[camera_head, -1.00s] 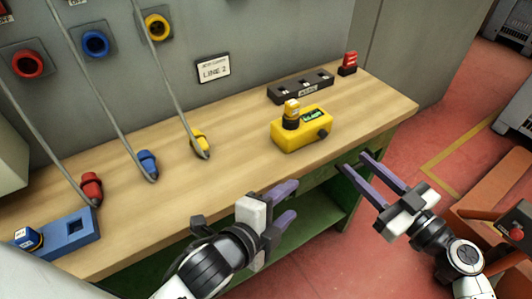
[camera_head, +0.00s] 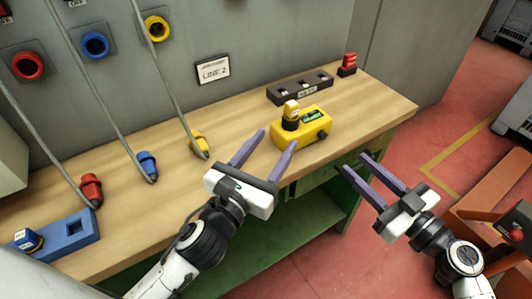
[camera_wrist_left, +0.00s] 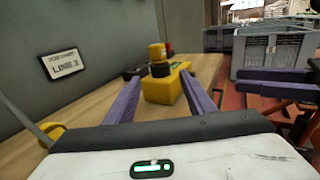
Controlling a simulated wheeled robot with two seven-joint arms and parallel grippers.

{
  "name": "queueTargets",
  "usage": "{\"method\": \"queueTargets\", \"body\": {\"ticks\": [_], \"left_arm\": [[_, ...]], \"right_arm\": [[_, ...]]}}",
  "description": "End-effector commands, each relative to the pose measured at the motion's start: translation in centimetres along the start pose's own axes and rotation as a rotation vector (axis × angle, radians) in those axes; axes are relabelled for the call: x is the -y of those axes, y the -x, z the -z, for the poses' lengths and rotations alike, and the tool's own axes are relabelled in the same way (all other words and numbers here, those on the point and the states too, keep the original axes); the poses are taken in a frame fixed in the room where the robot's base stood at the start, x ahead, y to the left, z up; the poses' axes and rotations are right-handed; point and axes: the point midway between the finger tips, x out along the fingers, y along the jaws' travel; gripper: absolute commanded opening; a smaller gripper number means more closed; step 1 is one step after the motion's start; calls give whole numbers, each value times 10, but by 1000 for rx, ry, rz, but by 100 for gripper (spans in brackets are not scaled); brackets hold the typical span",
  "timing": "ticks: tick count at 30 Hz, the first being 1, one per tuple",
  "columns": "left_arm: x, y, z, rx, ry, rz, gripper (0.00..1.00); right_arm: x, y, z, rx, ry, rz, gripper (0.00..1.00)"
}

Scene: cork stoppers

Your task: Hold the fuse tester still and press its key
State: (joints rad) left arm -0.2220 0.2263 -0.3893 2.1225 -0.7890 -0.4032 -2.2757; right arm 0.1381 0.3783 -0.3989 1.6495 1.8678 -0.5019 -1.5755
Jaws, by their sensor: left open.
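The yellow fuse tester (camera_head: 302,128) stands on the wooden bench near its front edge, with a small green display on top. A yellow fuse (camera_head: 291,112) stands upright at its left end, and a dark round knob (camera_head: 322,134) sticks out of its right end. My left gripper (camera_head: 264,141) is open and empty, its purple fingers pointing toward the tester from the front left, apart from it. In the left wrist view the tester (camera_wrist_left: 163,88) shows between the two fingers, farther off. My right gripper (camera_head: 357,165) is open and empty beyond the bench's front edge, right of the tester.
A dark fuse rack (camera_head: 300,88) and a red fuse (camera_head: 348,65) stand behind the tester. Red (camera_head: 91,188), blue (camera_head: 147,164) and yellow (camera_head: 199,144) plugs on cables lie at left. A blue holder (camera_head: 71,241) is at the near left. Bench between is clear.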

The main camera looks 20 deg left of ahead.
Motion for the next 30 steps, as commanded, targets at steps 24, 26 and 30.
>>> {"method": "queueTargets", "body": {"ticks": [24,26,30], "left_arm": [[0,-74,0,-1,5,0,50],[0,-74,0,-1,5,0,43],[0,-74,0,-1,5,0,19]], "right_arm": [[0,0,0,0,0,0,31],[0,0,0,0,0,0,31],[0,0,0,0,0,0,31]]}}
